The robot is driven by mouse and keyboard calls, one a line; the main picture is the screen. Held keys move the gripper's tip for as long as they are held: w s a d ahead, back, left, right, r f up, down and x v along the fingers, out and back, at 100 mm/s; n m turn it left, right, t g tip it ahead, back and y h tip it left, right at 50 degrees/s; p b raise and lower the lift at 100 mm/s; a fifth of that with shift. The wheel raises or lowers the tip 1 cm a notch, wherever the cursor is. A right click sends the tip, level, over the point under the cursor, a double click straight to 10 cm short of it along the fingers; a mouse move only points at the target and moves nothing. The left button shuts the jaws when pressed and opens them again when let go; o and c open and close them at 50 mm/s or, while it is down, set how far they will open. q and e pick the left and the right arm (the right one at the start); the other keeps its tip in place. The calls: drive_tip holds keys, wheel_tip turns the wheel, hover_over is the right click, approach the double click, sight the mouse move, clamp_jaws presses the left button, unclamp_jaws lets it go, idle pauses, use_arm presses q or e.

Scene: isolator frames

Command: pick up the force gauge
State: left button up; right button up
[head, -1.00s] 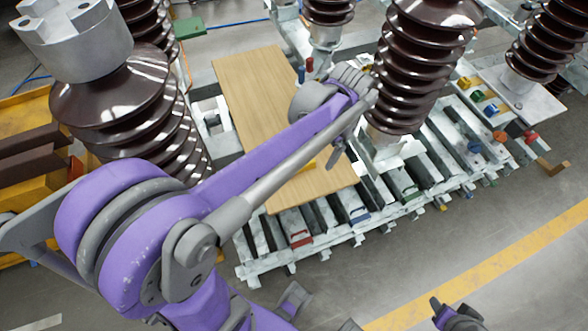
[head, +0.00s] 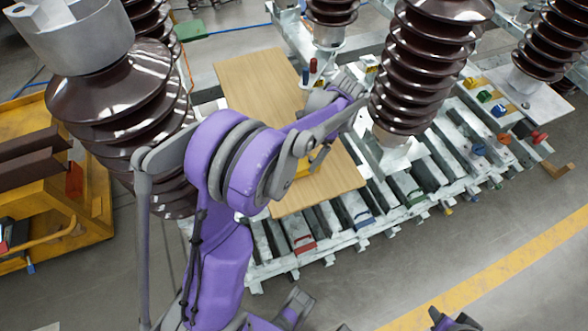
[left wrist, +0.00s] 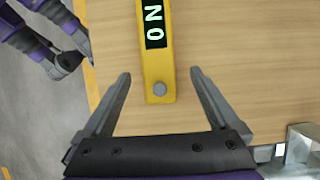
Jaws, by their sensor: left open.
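The force gauge (left wrist: 159,60) is a yellow bar with a dark display reading "0 N" and a bolt at its near end. In the left wrist view it lies on a wooden board (left wrist: 245,65), its far end cut off by the top edge. My left gripper (left wrist: 160,74) is open, with one finger on each side of the gauge's near end and a gap on both sides. In the head view only a bit of yellow (head: 303,170) shows on the board, beside my left gripper (head: 318,160); my arm hides the rest.
The board rests on a metal slatted frame (head: 330,225) with colored clamps. Brown ribbed insulators (head: 425,70) stand close to the right of my left gripper, and another large one (head: 115,95) stands left. A yellow cart (head: 90,215) is at far left. Open floor lies in front.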

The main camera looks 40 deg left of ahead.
sight(301, 164)
use_arm(q)
drive_tip(key=x, duration=0.4)
drive_tip(key=shift+s+f, duration=0.3)
clamp_jaws()
idle(0.3)
